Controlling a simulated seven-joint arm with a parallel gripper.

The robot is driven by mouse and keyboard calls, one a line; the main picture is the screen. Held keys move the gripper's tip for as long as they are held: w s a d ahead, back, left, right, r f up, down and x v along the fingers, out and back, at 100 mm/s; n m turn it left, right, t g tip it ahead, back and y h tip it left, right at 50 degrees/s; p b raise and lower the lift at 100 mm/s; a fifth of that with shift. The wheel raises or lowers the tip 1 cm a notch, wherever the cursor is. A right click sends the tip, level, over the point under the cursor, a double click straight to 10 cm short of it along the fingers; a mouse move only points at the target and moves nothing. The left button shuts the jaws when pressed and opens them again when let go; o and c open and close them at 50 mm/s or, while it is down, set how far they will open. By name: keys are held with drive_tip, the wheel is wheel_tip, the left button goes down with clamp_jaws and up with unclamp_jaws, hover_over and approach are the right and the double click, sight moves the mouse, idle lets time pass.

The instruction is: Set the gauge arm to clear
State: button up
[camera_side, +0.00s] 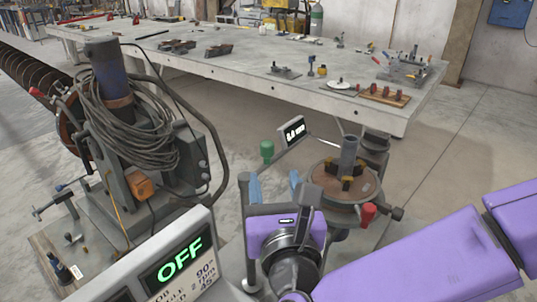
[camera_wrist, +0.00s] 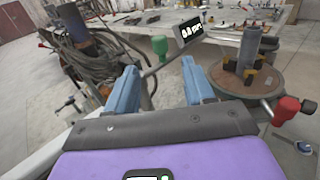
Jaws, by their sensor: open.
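The knob's support is partly hidden.
A round turntable (camera_side: 345,187) with a grey pipe (camera_side: 348,152) in yellow-and-black jaws stands right of my gripper; a red knob (camera_side: 368,214) is at its front. An OFF panel (camera_side: 180,258) is front left. A cable-wrapped machine (camera_side: 120,130) stands left. A long workbench (camera_side: 240,68) is behind.

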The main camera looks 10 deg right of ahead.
sight(268, 152)
drive_tip(key=w, duration=0.8)
drive_tip(key=shift+w, duration=0.2)
drive_tip(key=shift+c, duration=0.3)
clamp_jaws()
